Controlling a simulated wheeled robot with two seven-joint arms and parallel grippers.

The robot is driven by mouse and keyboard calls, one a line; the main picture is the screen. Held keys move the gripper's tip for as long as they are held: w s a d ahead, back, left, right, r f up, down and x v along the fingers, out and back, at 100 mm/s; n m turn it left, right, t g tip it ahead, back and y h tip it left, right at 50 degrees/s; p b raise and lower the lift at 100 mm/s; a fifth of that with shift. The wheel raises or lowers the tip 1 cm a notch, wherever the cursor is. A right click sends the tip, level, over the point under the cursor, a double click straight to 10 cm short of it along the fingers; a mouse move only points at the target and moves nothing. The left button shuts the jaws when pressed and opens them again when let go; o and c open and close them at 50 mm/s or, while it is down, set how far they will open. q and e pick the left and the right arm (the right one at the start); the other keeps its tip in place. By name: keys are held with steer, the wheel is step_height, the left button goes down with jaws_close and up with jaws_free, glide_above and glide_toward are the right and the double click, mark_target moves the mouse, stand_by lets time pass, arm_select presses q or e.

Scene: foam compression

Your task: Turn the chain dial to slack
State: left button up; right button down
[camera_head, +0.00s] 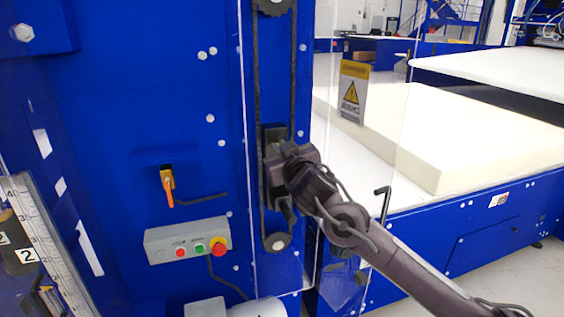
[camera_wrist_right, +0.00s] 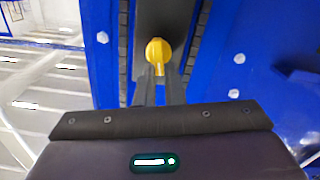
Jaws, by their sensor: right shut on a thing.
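The chain dial is a yellow knob (camera_wrist_right: 158,50) on a dark plate between two runs of chain in the right wrist view. My right gripper (camera_wrist_right: 159,77) is shut on it, with both dark fingers reaching up to its stem. In the head view, my right gripper (camera_head: 273,163) is against the dark plate (camera_head: 272,135) inside the chain loop (camera_head: 256,80) on the blue machine column; it hides the knob there. My left gripper is not in view.
A grey control box (camera_head: 188,241) with red and green buttons sits left of the chain. An orange-handled lever (camera_head: 168,187) is above it. A clear panel with a yellow warning sign (camera_head: 353,85) stands right of the column. A cream foam slab (camera_head: 450,140) lies behind.

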steer(key=n+b, duration=0.2)
steer(key=n, duration=0.1)
steer(key=n+b, duration=0.2)
steer(key=n, duration=0.1)
steer(key=a+f+n+b, duration=0.1)
steer(key=n+b, duration=0.1)
steer(key=n, duration=0.1)
steer(key=shift+s+b, duration=0.15)
steer(key=shift+b, duration=0.25)
steer(key=c, duration=1.5)
jaws_free()
steer(key=b+v, duration=0.2)
steer(key=v, duration=0.5)
steer(key=shift+s+d+r, duration=0.1)
steer(key=shift+s, duration=0.25)
